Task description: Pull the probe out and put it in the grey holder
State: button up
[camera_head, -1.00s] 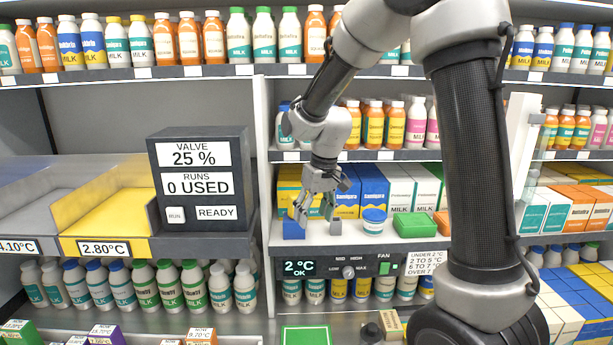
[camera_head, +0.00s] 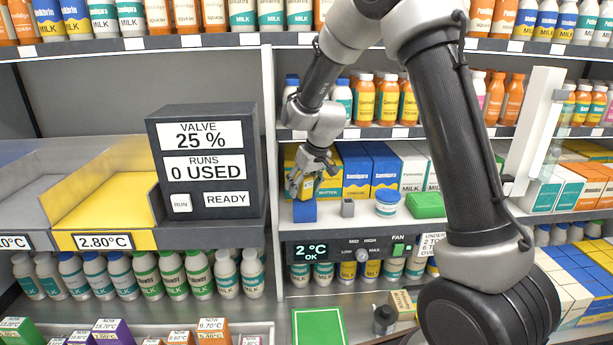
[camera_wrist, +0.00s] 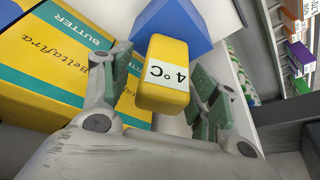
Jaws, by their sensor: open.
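The probe's yellow head (camera_head: 306,188), labelled 4 °C, stands over a blue block (camera_head: 304,212) on the shelf. In the wrist view the yellow head (camera_wrist: 165,70) sits between my fingers, with the blue block (camera_wrist: 178,24) beyond it. My gripper (camera_wrist: 163,85) is open, with a finger on each side of the head. In the head view my gripper (camera_head: 305,180) comes down from above. A small grey block (camera_head: 347,208), likely the grey holder, stands right of the blue block. The probe's lower part is hidden.
Butter boxes (camera_wrist: 60,65) stand close beside my left finger in the wrist view. A blue-lidded white tub (camera_head: 387,203) and a green box (camera_head: 425,205) stand right of the grey block. A shelf with bottles (camera_head: 385,103) is above.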

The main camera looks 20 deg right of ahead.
jog(key=shift+w+a+f, duration=0.1)
jog(key=shift+w+f, duration=0.05)
jog(key=shift+f, duration=0.15)
jog(key=c, duration=1.2)
jog(key=shift+r, duration=0.65)
jog(key=shift+r, duration=2.6)
